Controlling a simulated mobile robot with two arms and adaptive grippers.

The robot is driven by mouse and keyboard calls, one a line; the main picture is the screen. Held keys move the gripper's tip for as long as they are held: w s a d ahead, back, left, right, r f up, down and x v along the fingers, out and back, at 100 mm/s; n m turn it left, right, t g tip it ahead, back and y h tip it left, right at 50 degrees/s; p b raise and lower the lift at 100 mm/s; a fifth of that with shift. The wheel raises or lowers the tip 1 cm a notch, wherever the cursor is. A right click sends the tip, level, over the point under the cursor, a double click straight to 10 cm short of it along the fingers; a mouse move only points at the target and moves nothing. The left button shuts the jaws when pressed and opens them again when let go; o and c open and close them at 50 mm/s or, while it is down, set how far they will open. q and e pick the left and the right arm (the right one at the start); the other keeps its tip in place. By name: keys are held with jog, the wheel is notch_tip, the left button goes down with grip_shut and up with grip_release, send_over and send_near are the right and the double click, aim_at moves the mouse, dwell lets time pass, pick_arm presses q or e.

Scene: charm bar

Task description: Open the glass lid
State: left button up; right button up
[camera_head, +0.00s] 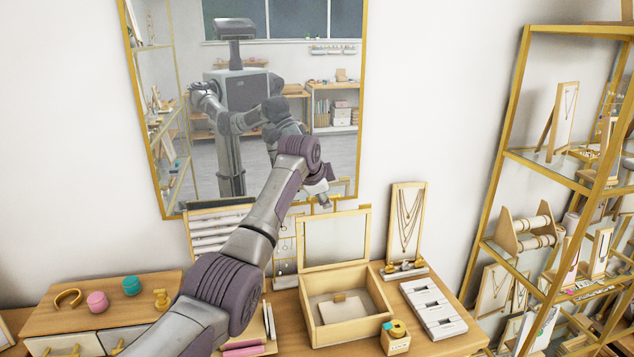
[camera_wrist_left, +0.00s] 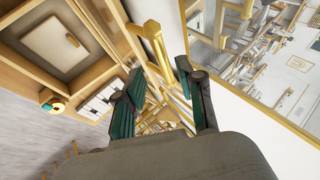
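The wooden jewellery box (camera_head: 378,295) stands on the counter with its wood-framed glass lid (camera_head: 335,238) raised upright at the back edge. The box's inside, with a pale insert and a small tan tab, is exposed. It also shows in the left wrist view (camera_wrist_left: 88,72) at upper left. My left gripper (camera_head: 320,192) is above and behind the lid's top edge, near the mirror's bottom edge. In the left wrist view its dark green fingers (camera_wrist_left: 165,92) are apart with nothing held between them. Contact with the lid cannot be seen. My right gripper is out of view.
A large gold-framed mirror (camera_head: 270,140) hangs close behind my left gripper. A necklace frame (camera_head: 407,222), a white tray (camera_head: 434,308) and a small ring block (camera_head: 396,340) stand right of the box. A gold shelf rack (camera_head: 510,110) is at right. A drawer unit (camera_head: 75,318) is at left.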

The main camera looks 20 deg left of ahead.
pick_arm(q)
jog(key=v, duration=0.9)
jog(key=shift+f, duration=0.1)
